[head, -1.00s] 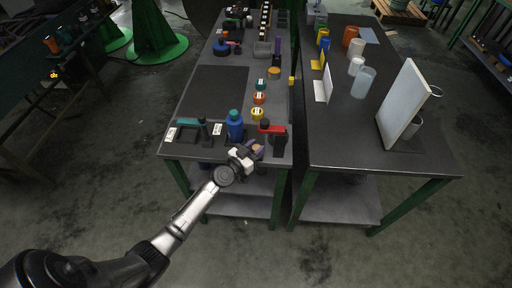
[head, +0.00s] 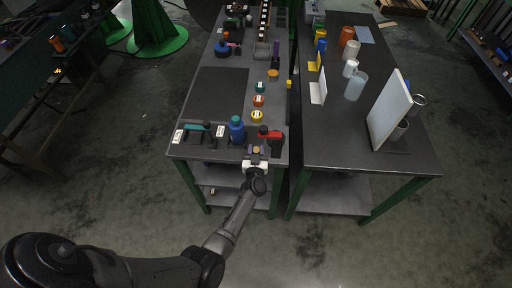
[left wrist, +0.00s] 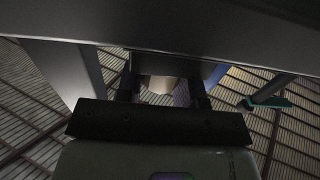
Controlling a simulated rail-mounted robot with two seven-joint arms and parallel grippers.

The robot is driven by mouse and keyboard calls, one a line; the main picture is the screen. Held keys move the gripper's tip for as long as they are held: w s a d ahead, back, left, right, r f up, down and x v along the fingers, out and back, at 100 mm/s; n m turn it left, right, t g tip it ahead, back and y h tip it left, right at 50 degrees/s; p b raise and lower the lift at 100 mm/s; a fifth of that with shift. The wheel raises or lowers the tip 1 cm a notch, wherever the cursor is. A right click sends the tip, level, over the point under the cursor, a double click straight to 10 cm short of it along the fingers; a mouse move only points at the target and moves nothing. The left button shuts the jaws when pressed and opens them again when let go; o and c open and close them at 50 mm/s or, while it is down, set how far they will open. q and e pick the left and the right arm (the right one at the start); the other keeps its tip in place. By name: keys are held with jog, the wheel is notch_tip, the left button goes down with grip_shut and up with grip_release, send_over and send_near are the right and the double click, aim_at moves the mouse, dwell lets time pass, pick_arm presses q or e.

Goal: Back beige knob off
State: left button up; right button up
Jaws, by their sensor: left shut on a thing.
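The beige knob (head: 256,150) is small and sits at the front edge of the left table, with purple pieces beside it. My left gripper (head: 256,156) comes from the front and is shut on the beige knob. In the left wrist view the beige knob (left wrist: 158,84) shows between the two dark fingers (left wrist: 163,92). Its lower part is hidden by the gripper body. I cannot tell from the picture how far the knob is screwed in. My right gripper is not in view.
A blue bottle (head: 237,130) and a red-and-black tool (head: 272,137) stand close behind the gripper. Orange (head: 258,101), yellow (head: 257,117) and teal (head: 260,88) round pieces lie farther back. A dark mat (head: 217,93) is left of them. A gap separates the two tables.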

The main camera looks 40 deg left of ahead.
pick_arm(q)
jog(key=shift+n+g+y, duration=0.6)
jog(key=shift+y, duration=0.1)
jog(key=o, duration=0.9)
